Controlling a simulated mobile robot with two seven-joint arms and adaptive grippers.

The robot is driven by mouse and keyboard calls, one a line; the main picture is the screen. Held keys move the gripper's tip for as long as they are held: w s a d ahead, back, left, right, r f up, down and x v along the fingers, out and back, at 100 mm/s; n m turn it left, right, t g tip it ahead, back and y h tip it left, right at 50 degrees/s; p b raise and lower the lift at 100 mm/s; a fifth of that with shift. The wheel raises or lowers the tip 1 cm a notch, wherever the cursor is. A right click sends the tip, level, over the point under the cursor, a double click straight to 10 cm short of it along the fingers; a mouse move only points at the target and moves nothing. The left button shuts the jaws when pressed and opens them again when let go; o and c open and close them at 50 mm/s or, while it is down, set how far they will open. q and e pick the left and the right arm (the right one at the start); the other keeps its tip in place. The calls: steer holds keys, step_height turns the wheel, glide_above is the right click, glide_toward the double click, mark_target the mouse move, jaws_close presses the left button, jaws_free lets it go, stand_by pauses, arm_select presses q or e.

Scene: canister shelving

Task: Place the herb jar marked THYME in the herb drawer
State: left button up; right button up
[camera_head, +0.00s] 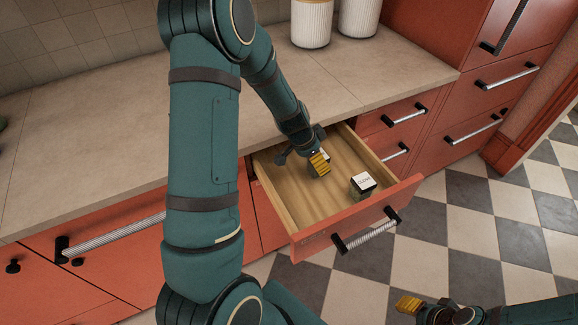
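The herb drawer (304,240) is pulled out, with a wooden inside and a red front. A small dark jar (363,186) with a white lid stands in it near the front right; the dark lettering on its lid is too small to read surely. My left gripper (309,155) is low over the back part of the drawer. A small white patch (325,153) shows beside its yellow fingertip, mostly hidden; I cannot tell whether it is held. My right gripper (422,308) is at the bottom right over the floor, partly cut off, its opening unclear.
The beige counter (100,140) runs behind and left of the drawer. Two white ribbed canisters (311,22) stand at its back. Closed red drawers (405,120) with bar handles are to the right. The checkered floor (470,220) in front is clear.

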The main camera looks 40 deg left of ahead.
arm_select(q)
steer(key=s+a, duration=0.1)
steer(key=s, duration=0.2)
steer(key=s+a+b, duration=0.1)
steer(key=s, duration=0.2)
steer(key=s+a+b, duration=0.1)
steer(key=s+a, duration=0.1)
steer(key=s, duration=0.2)
steer(key=shift+a+f, duration=0.1)
stand_by(0.3)
